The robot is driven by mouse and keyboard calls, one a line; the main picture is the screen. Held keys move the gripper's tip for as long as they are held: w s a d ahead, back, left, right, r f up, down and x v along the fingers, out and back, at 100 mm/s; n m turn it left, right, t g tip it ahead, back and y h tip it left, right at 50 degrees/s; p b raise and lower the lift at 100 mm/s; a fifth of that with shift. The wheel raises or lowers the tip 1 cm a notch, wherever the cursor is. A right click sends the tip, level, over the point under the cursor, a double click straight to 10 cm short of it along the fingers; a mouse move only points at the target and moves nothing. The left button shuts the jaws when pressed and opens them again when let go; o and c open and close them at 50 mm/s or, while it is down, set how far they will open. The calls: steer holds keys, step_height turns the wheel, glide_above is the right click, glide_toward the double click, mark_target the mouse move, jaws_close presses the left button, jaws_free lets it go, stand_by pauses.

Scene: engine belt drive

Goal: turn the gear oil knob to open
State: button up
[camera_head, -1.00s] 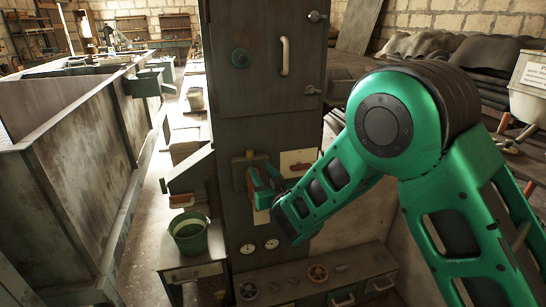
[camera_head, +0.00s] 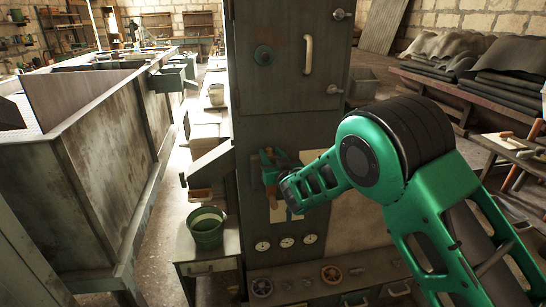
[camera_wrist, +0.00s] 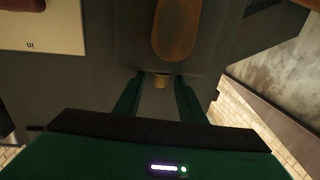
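No label for gear oil is readable, so I cannot tell for certain that this is that knob. A rusty, rounded long piece (camera_wrist: 177,28) is on the cabinet just beyond the knob in the wrist view.
Three round gauges (camera_head: 287,242) sit low on the cabinet. A grey wheel (camera_head: 262,287) and a reddish wheel (camera_head: 331,274) lie below them. A green bucket (camera_head: 206,228) stands on a side table at the left. A pale card (camera_wrist: 42,25) is beside the panel.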

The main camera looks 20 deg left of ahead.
jaws_close()
steer(key=shift+s+a+m+t+h, duration=0.1)
steer(key=shift+a+m+t+h, duration=0.05)
steer(key=shift+m+t+h, duration=0.45)
steer(key=shift+s+a+m+t+h, duration=0.15)
steer(key=shift+m+t+h, duration=0.35)
steer(key=shift+h, duration=0.5)
steer(key=shift+a+m+t+h, duration=0.2)
steer(key=shift+m+t+h, duration=0.2)
steer(key=shift+m+h, duration=0.7)
steer(key=shift+a+m+t+h, duration=0.2)
steer(key=shift+m+t+h, duration=0.35)
steer(key=shift+h, duration=0.85)
steer(key=shift+m, duration=0.35)
steer(key=shift+r, duration=0.1)
